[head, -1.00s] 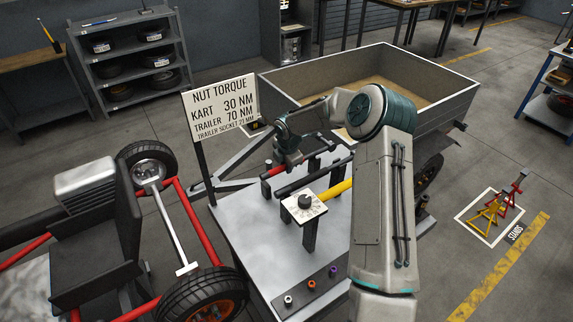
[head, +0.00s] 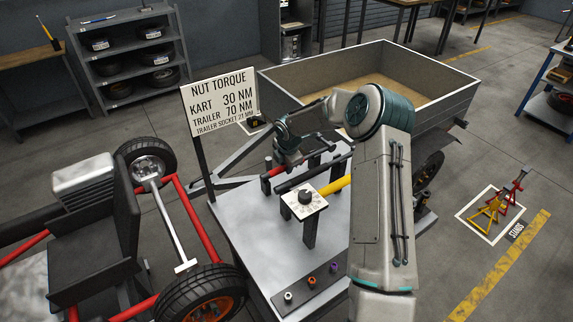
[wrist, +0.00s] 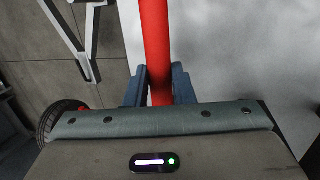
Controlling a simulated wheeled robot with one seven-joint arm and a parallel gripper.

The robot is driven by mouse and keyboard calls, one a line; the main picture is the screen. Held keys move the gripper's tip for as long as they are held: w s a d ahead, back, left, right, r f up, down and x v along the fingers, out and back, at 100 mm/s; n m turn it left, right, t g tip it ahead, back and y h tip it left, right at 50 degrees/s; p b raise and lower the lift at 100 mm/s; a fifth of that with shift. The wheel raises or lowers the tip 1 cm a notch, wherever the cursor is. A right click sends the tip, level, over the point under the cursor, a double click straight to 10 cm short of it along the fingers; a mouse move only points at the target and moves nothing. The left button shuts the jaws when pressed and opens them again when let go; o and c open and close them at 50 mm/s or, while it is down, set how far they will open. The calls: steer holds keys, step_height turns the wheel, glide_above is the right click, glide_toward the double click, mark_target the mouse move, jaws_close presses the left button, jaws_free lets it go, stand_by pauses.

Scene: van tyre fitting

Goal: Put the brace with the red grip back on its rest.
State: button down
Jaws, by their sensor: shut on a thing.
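My gripper (head: 291,160) is over the far part of the grey bench top, at the black rest posts. It is shut on the brace with the red grip. In the wrist view the red grip (wrist: 156,45) runs straight up from between my two blue-grey fingers (wrist: 159,86).
Several sockets sit on a dark strip (head: 311,283) at the front. A kart (head: 150,225) is at left, a trailer (head: 430,105) behind, a torque sign (head: 219,100) at the back left.

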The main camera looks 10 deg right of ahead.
steer(key=c, duration=1.1)
jaws_free()
steer(key=shift+c, duration=0.2)
steer(key=b+v, duration=0.2)
steer(key=v, duration=1.1)
steer(key=s+r+m, duration=0.3)
steer(key=s, duration=0.3)
steer(key=s+r+m+h, duration=0.1)
steer(key=s+r+m, duration=0.2)
steer(key=s, duration=0.4)
steer(key=s+r+m+h, duration=0.1)
steer(key=s+r+m, duration=0.3)
steer(key=s, duration=0.3)
steer(key=shift+s+a+m, duration=0.15)
steer(key=shift+m, duration=0.55)
steer(key=s+m+y, duration=0.2)
steer(key=s+m, duration=0.9)
steer(key=s, duration=0.6)
steer(key=shift+s, duration=0.2)
